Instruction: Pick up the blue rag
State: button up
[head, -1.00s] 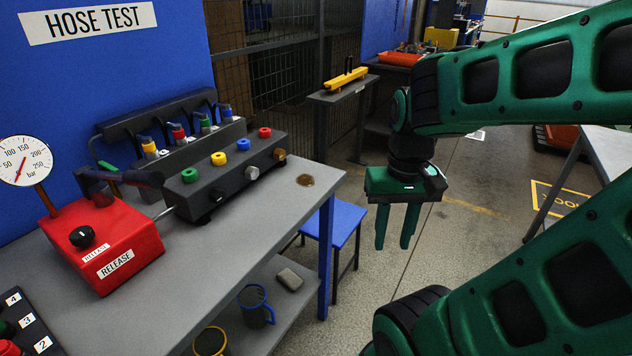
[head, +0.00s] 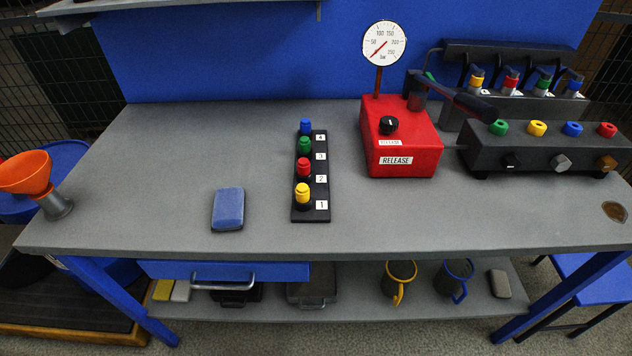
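The blue rag (head: 228,209) lies on the grey bench top, left of centre in the head view. It looks like a small folded pad with rounded corners, and nothing covers it. It lies apart from the black numbered strip to its right and back from the front edge. My gripper is not in this view now, so its opening and what it may hold cannot be seen.
The grey bench (head: 120,190) is clear around the rag. A black strip with coloured plugs (head: 318,160), a red release box (head: 402,150) and a dark manifold (head: 535,150) stand to the right. An orange funnel (head: 27,172) stands at the left end.

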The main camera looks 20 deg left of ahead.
aim_at(228, 208)
jog(key=u, duration=1.8)
jog(key=k, duration=1.15)
jog(key=u, duration=0.45)
jog(key=i, duration=1.6)
jog(key=u, duration=0.2)
